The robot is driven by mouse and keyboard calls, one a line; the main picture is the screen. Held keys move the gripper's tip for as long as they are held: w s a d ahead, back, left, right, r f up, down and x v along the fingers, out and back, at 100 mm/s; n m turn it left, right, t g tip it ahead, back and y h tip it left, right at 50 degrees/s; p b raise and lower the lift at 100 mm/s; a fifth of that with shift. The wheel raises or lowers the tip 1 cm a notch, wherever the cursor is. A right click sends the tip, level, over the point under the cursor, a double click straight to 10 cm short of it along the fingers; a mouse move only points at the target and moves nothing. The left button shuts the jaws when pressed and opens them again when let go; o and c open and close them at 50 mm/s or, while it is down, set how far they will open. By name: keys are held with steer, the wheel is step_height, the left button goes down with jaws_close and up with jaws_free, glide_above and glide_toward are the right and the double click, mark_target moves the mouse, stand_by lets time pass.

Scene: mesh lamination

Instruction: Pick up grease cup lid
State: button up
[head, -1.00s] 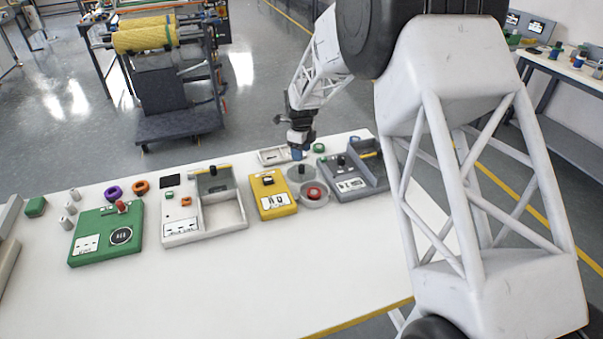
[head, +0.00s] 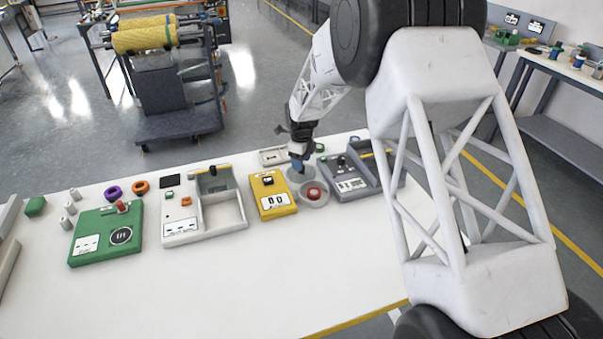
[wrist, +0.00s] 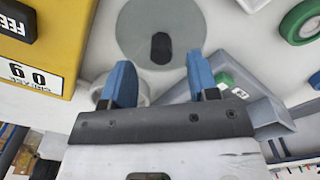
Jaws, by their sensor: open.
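The grease cup lid appears as a flat grey disc (wrist: 135,38) with a dark oblong knob (wrist: 161,48) at the top middle of the wrist view. In the head view the lid (head: 294,177) is partly covered by my gripper. My gripper (wrist: 161,80) has two blue fingers, open and empty, with the knob just beyond the gap between them. In the head view my gripper (head: 298,166) is low over the lid; contact cannot be told. The round grey cup (head: 314,201) with red inside stands right beside the lid.
A yellow box (head: 272,206) stands close left of the cup, and a grey tray station (head: 352,187) close right. A small pale tray (head: 272,157) lies behind. A green ring (wrist: 302,20) shows at the wrist view's upper right. The table front (head: 260,280) is clear.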

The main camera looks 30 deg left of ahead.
steer(key=shift+f, duration=1.7)
steer(key=c, duration=1)
steer(key=shift+r, duration=0.15)
steer(key=shift+w+r, duration=0.1)
steer(key=shift+r, duration=0.45)
step_height(320, 180, up, 2)
steer(key=shift+r, duration=0.15)
steer(key=s+d, duration=0.3)
steer(key=s, duration=0.1)
steer(key=s+d+r, duration=0.1)
steer(key=s+d, duration=0.2)
steer(key=s, duration=0.1)
steer(key=s+d, duration=0.3)
steer(key=s, duration=0.1)
steer(key=shift+s+d+r, duration=0.15)
steer(key=shift+s+d, duration=0.2)
steer(key=shift+s, duration=0.05)
